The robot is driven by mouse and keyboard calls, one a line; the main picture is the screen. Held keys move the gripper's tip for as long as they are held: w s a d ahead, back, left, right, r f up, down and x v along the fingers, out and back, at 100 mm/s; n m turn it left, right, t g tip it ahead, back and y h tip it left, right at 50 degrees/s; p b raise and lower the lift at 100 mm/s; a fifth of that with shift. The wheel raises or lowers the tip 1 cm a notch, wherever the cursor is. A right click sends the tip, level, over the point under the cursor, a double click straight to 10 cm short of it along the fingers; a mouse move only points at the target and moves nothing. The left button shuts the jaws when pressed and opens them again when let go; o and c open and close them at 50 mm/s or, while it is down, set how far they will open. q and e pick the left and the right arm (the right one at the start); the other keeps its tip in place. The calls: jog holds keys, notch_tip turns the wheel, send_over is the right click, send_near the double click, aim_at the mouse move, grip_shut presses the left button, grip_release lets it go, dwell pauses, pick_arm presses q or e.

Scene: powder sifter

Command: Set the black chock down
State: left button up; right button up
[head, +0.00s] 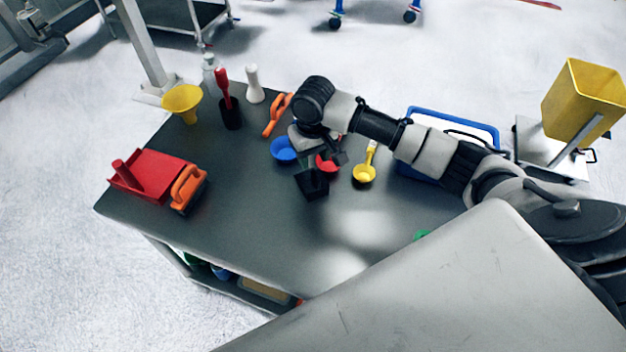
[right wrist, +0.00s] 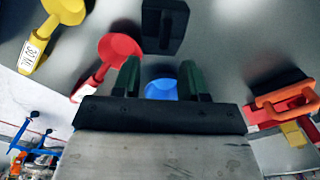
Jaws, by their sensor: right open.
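The black chock (head: 312,184) rests on the dark table, near its middle, in the head view. In the right wrist view the chock (right wrist: 165,26) lies beyond the fingertips, with a visible gap between them and it. My right gripper (head: 335,155) is just behind the chock in the head view. Its two fingers stand apart in the right wrist view (right wrist: 158,76), with nothing held between them. My left gripper is not in view.
A red dustpan (head: 150,172) and an orange-handled brush (head: 187,188) are at the left. The front middle of the table is clear.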

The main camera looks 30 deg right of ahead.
aim_at(313, 171)
jog(key=shift+f, duration=0.65)
jog(key=f, duration=0.1)
jog(key=f+p, duration=0.1)
jog(key=f, duration=0.1)
jog(key=shift+s+a+f+p, duration=0.2)
jog(key=shift+s+f+p, duration=0.05)
jog(key=shift+f+p, duration=0.1)
jog(key=shift+f, duration=0.45)
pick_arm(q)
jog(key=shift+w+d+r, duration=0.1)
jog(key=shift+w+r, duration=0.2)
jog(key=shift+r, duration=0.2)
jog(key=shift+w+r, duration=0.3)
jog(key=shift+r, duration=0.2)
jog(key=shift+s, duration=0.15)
pick_arm(e)
grip_shut()
